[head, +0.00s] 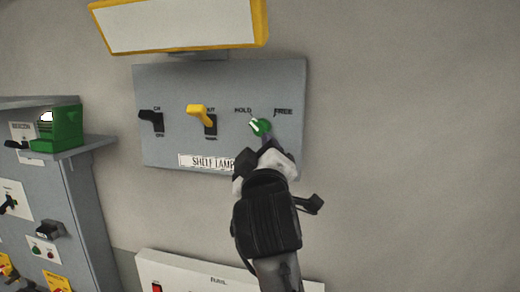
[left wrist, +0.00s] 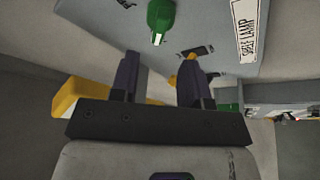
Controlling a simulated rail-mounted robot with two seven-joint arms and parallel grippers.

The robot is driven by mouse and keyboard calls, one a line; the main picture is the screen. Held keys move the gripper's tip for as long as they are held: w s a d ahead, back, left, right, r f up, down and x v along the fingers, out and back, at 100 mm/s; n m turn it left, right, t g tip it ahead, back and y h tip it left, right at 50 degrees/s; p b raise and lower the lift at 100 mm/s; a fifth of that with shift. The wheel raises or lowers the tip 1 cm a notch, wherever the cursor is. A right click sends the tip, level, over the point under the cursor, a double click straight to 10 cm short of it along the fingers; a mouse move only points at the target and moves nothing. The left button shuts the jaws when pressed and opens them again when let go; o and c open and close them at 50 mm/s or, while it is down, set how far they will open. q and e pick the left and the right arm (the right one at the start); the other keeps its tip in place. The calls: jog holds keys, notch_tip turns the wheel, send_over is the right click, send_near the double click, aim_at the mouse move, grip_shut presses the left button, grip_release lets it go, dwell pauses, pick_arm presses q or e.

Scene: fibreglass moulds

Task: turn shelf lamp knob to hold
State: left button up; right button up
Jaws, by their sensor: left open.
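The green shelf lamp knob (head: 263,128) is on the right part of the grey panel (head: 215,80), above and right of the "SHELF LAMP" label. Its white pointer is on its upper left side, toward the word HOLD; FREE is printed to the upper right. My left gripper (head: 266,146) is just below the knob and partly covers the panel there. In the left wrist view, the gripper (left wrist: 160,62) is open and empty, its two dark fingers spread. The knob (left wrist: 160,18) shows beyond the fingertips, apparently clear of them. My right gripper is not in view.
A yellow switch (head: 199,112) and a black switch (head: 151,118) sit left of the knob. A yellow-framed lamp (head: 180,25) juts out above the panel. A shelf with a green box (head: 62,128) is at left. The wall at right is bare.

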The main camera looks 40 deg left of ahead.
pick_arm(q)
jog(key=b+v, duration=0.2)
jog(key=v, duration=0.4)
jog(key=shift+s, duration=0.2)
jog(key=shift+d, duration=0.1)
dwell(0.3)
